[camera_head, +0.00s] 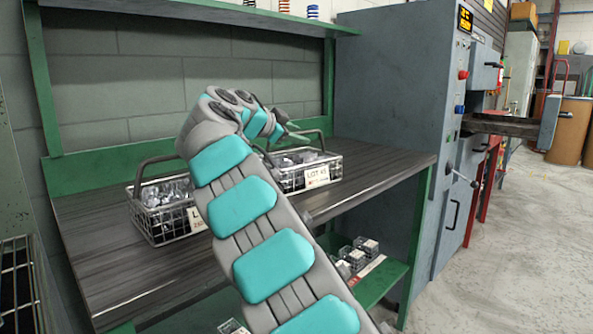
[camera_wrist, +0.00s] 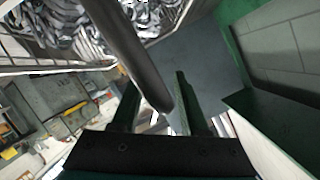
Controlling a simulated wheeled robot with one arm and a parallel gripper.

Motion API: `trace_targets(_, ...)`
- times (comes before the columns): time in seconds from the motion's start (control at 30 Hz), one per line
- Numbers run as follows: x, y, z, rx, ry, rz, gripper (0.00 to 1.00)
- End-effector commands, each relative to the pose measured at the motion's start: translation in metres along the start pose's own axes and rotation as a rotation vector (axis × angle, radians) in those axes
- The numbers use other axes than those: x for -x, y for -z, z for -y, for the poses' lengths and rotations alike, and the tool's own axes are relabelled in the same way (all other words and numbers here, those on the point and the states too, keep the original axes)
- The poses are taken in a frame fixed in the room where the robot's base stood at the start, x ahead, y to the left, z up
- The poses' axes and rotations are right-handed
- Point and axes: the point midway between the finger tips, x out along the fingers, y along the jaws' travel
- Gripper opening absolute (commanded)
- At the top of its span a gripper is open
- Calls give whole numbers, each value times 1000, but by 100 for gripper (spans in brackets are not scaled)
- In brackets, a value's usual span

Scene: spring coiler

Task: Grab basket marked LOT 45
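The wire basket marked LOT 45 (camera_head: 317,177) stands on the right of the dark bench top, filled with shiny metal parts. Its dark handle arches over it. My gripper (camera_head: 281,132) is at this handle, partly hidden by my arm in the head view. In the wrist view, the handle bar (camera_wrist: 128,52) runs down between the two fingers of my gripper (camera_wrist: 157,90). The fingers stand apart, with a gap visible beside the bar, so the gripper looks open around it. Metal parts in a basket (camera_wrist: 60,25) fill the upper left there.
A second basket (camera_head: 160,232) of metal parts stands to the left; my arm hides part of its label. The bench top (camera_head: 115,270) is clear at front left. A grey machine (camera_head: 390,80) stands close on the right. A green shelf (camera_head: 250,15) runs above.

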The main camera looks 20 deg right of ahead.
Motion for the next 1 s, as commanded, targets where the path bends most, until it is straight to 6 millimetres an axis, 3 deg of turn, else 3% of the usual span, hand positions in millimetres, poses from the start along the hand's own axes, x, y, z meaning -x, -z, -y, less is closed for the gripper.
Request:
trace_targets(0.03, 0, 0, 0, 0, 0, 0, 37)
trace_targets(0.37, 0, 0, 0, 0, 1, 0, 0)
trace_targets(1.0, 0, 0, 0, 0, 0, 0, 0)
